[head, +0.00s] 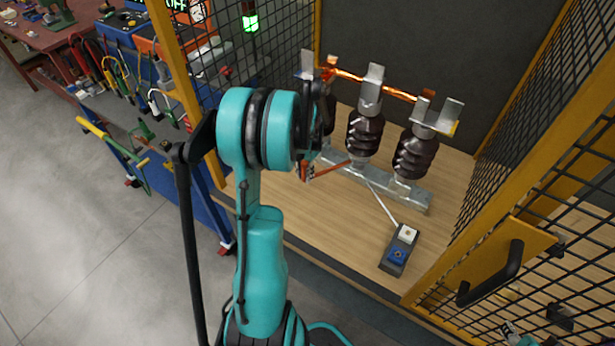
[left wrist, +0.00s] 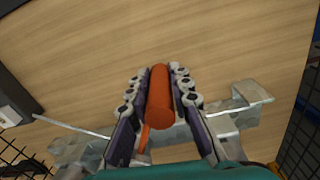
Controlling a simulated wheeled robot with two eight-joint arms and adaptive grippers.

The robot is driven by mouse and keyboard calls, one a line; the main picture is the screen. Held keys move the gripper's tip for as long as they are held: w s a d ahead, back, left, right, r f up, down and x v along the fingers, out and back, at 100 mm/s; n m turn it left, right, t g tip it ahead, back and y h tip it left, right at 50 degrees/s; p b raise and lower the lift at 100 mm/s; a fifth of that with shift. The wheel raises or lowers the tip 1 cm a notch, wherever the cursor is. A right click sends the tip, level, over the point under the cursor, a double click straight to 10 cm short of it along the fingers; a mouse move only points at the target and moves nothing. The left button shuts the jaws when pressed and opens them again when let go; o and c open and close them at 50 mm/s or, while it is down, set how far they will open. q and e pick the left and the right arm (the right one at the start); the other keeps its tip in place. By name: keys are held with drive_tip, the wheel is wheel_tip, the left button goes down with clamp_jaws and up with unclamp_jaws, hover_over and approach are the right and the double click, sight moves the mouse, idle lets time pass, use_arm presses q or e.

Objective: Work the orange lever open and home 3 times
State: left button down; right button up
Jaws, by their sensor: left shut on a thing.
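The orange lever (head: 333,168) sticks out to the left from the isolator's metal base rail (head: 415,196). My left gripper (head: 306,171) is at its outer end, partly hidden behind my arm in the head view. In the left wrist view, the two fingers (left wrist: 156,92) are shut around the lever's orange handle (left wrist: 160,97), one on each side. The isolator has dark brown ribbed insulators (head: 365,134) with metal jaws on top. A copper-coloured bar (head: 394,89) runs across at the level of the jaws.
A small dark box (head: 399,250) with a white and a blue part lies on the wooden floor (head: 335,235). Yellow-framed mesh walls stand left and right, with a black handle (head: 491,273) on the right one. A blue cart (head: 185,130) with tools stands outside at left.

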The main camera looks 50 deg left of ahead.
use_arm(q)
drive_tip(key=shift+a, duration=0.25)
drive_tip(key=c, duration=1.4)
unclamp_jaws()
drive_tip(key=shift+o, duration=0.2)
drive_tip(key=shift+r, duration=0.1)
wheel_tip(320, 180, up, 12)
drive_tip(key=shift+f, duration=0.1)
drive_tip(key=shift+f, duration=0.1)
